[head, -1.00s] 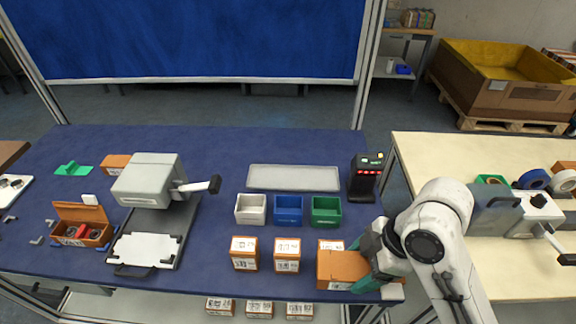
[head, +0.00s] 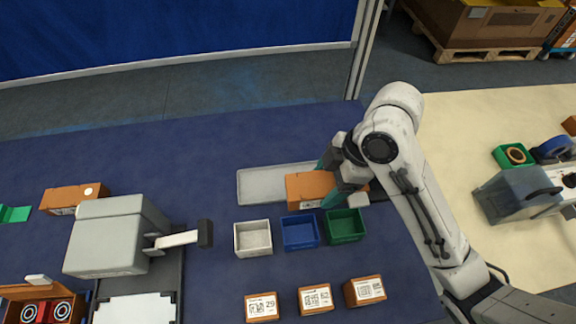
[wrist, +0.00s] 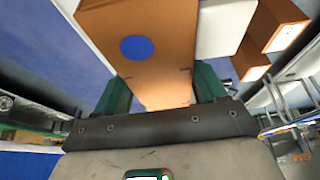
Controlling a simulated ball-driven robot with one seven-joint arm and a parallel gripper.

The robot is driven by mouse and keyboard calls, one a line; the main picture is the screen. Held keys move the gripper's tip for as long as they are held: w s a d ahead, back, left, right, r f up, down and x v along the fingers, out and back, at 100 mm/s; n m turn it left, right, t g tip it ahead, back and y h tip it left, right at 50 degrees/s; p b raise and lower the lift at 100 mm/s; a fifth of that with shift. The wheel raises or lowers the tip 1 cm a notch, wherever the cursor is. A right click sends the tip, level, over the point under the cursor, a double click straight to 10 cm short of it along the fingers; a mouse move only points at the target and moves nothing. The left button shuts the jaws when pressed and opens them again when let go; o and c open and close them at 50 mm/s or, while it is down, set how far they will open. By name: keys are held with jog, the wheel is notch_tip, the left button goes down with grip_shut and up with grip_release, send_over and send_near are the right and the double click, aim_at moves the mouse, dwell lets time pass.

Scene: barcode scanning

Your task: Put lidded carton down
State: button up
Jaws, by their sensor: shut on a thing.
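The orange-brown carton (head: 309,187) is held at the right part of the long grey tray (head: 258,186), behind the small bins. My gripper (head: 328,186) reaches it from the right and is shut on it, with green fingers on its sides. In the wrist view the carton (wrist: 165,60) fills the space between the fingers (wrist: 163,95) and shows a round blue spot. I cannot tell whether its underside touches the tray. The tray's right end is hidden by the carton and my gripper.
White (head: 253,240), blue (head: 300,233) and green (head: 345,227) bins stand just in front of the tray. Three labelled cartons (head: 316,298) sit nearer the front. A grey device (head: 115,240) with a handle stands at left. The tray's left part is clear.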

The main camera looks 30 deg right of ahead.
aim_at(315, 173)
jog(key=w, duration=0.1)
jog(key=w+f, duration=0.2)
jog(key=w, duration=0.1)
jog(key=shift+a+b, duration=0.25)
jog(key=shift+b, duration=0.15)
jog(key=shift+w+a+f, duration=0.1)
jog(key=shift+w+f, duration=0.2)
jog(key=shift+w, duration=0.4)
jog(key=shift+w+f, duration=0.25)
jog(key=shift+w, duration=0.4)
jog(key=shift+w+a+f, duration=0.1)
jog(key=shift+w+f, duration=0.2)
jog(key=shift+w, duration=0.4)
jog(key=w+f+b, duration=0.2)
jog(key=w+f, duration=0.2)
jog(key=shift+f+b, duration=0.3)
jog(key=shift+b, duration=0.05)
jog(key=shift+c, duration=0.5)
jog(key=shift+w+f, duration=0.65)
jog(key=shift+f, duration=0.1)
jog(key=shift+f+p, duration=0.6)
jog(key=shift+f, duration=0.9)
jog(key=shift+f, duration=0.1)
